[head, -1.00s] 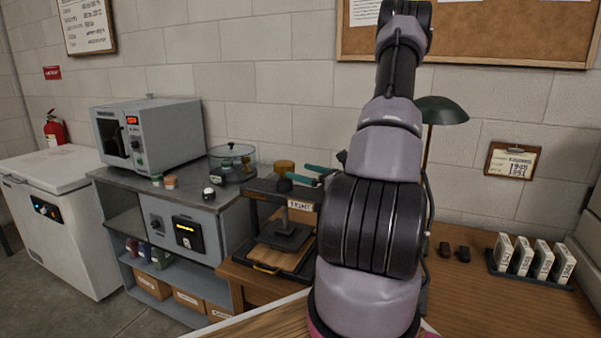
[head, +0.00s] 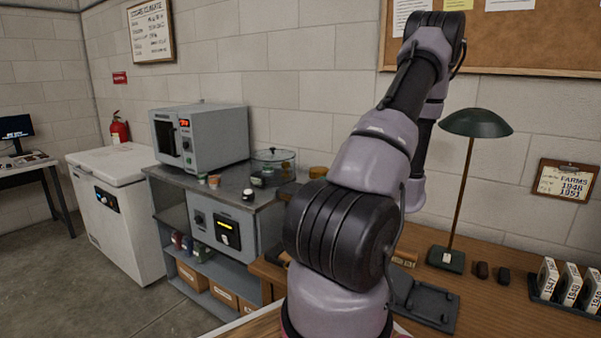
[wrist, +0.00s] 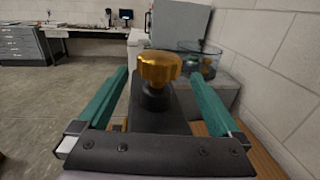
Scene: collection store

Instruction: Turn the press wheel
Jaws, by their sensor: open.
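The press wheel (wrist: 159,68) is a lobed golden-brown knob on a dark stem, on top of the dark press (wrist: 165,118). In the wrist view it stands upright in the middle, between the two green fingers of my gripper (wrist: 160,88). The fingers are spread wide, with a clear gap on each side of the wheel, and touch nothing that I can see. In the head view a small part of the wheel (head: 318,172) shows beside my arm. My arm hides most of the press and all of my gripper there.
A glass-walled round container (head: 274,166) and a grey oven-like box (head: 201,136) stand on the metal bench left of the press. A green lamp (head: 476,123) stands right of my arm. A rack of labelled boxes (head: 569,286) is at the far right.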

